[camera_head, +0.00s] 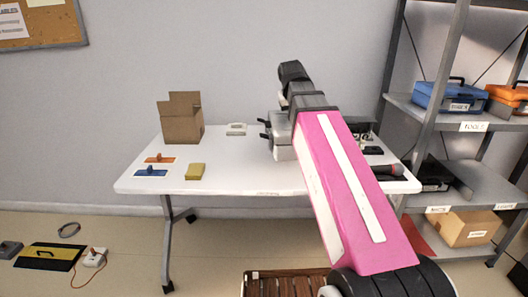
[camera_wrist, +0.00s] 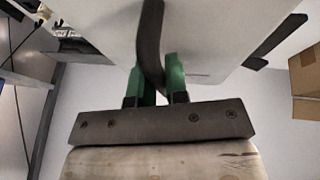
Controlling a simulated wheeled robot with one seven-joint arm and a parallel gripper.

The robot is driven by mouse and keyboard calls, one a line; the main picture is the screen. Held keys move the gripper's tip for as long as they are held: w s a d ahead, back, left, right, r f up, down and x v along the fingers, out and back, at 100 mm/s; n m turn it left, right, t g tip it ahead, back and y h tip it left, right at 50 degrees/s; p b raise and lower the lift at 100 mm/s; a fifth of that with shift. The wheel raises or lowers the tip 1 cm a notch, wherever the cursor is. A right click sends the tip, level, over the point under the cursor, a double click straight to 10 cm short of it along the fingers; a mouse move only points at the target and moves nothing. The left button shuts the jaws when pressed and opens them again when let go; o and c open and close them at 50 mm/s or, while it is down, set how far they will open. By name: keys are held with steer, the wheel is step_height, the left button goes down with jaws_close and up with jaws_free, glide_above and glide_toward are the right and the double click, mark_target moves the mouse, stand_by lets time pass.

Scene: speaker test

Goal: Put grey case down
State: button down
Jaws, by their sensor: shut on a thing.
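My gripper (camera_wrist: 156,72) shows in the wrist view with its green fingers closed around the dark curved handle (camera_wrist: 150,28) of the grey case (camera_wrist: 215,30). In the head view the grey case (camera_head: 283,153) appears at the middle of the white table (camera_head: 235,178), with dark latches on its left side. My pink arm link hides its right part. I cannot tell whether its underside touches the tabletop. My fingers are hidden in the head view.
On the table's left are an open cardboard box (camera_head: 182,122), a yellow block (camera_head: 196,171), orange and blue pieces and a small white device (camera_head: 236,129). Dark items lie at the right end. A metal shelf (camera_head: 455,112) with toolboxes stands right. The table's centre left is clear.

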steer(key=a+n+y, duration=0.1)
steer(key=a+n, duration=0.1)
steer(key=s+a+n+y, duration=0.1)
steer(key=a+n, duration=0.2)
steer(key=s+a+n+y, duration=0.1)
steer(key=a+n, duration=0.1)
steer(key=shift+a+r+n, duration=0.1)
steer(key=shift+a+n, duration=0.2)
steer(key=shift+a, duration=0.05)
steer(key=s+a+r+n+g+y, duration=0.1)
steer(key=s+a+n+g+y, duration=0.2)
steer(key=a+n, duration=0.6)
steer(key=w+d+f, duration=0.2)
steer(key=w+f, duration=0.8)
steer(key=shift+w+d+f+t, duration=0.2)
steer(key=shift+d+f+t, duration=0.1)
steer(key=shift+f, duration=0.2)
steer(key=c, duration=1.1)
jaws_free()
steer(key=v, duration=1.2)
steer(key=shift+s+d, duration=0.1)
